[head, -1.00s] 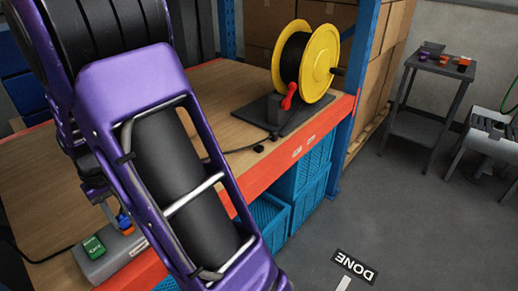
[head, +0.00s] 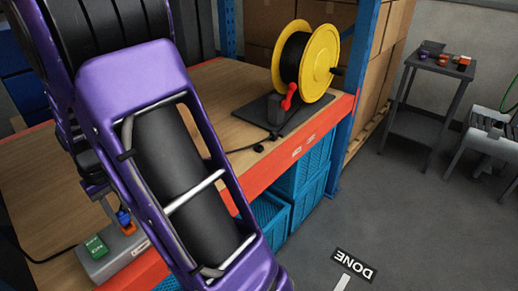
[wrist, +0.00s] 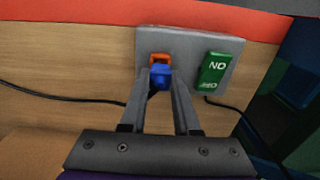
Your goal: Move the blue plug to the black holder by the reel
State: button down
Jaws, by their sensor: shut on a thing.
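The blue plug (wrist: 160,77) is between my gripper's fingertips (wrist: 161,76) in the wrist view, and my gripper is shut on it. It is right at the orange socket (wrist: 159,59) on the grey switch box; I cannot tell whether it is still seated. In the head view the blue plug (head: 124,217) shows just above the orange socket (head: 128,229), beside my purple arm. A small black piece (head: 258,147), seemingly the black holder, lies on the bench near the yellow reel (head: 305,62); its shape is unclear.
A green ON switch (wrist: 213,72) is on the grey box (wrist: 188,47). Black cables run over the wooden bench (head: 225,90). The reel stands on a dark base with a red handle (head: 289,97). A blue post (head: 352,110) rises at the bench's right end.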

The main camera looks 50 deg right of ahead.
jog(key=shift+r+p, duration=1.45)
jog(key=shift+r, duration=0.5)
